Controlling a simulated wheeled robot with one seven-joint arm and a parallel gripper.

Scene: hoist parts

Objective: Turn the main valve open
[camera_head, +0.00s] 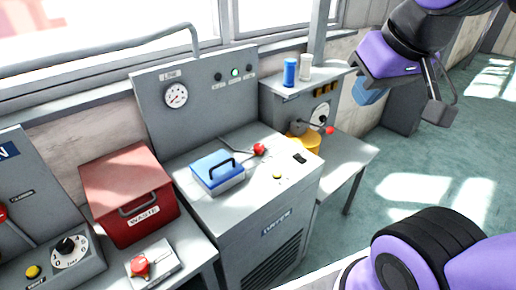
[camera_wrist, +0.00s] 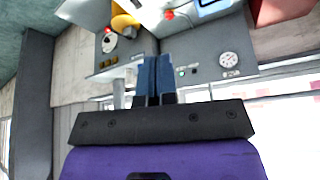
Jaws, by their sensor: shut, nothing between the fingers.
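No part is readably labelled as the main valve. A red-knobbed lever (camera_head: 329,131) stands beside a round dial on the grey panel at the back right, by a yellow part (camera_head: 304,141). It also shows upside down in the wrist view (camera_wrist: 108,31). Another red knob (camera_head: 259,149) is on the grey cabinet top, and a red knob (camera_head: 141,265) sits on a small plate at the front left. My gripper (camera_head: 368,96) is high at the upper right, apart from all of these. Its blue fingers (camera_wrist: 155,80) are together and empty.
A red waste box (camera_head: 128,195) and a blue handled box (camera_head: 216,170) stand on the units. A blue cylinder (camera_head: 290,71) and a white one (camera_head: 306,67) stand on the back-right shelf. A gauge (camera_head: 176,95) is on the upright panel. Green floor (camera_head: 430,180) is open at right.

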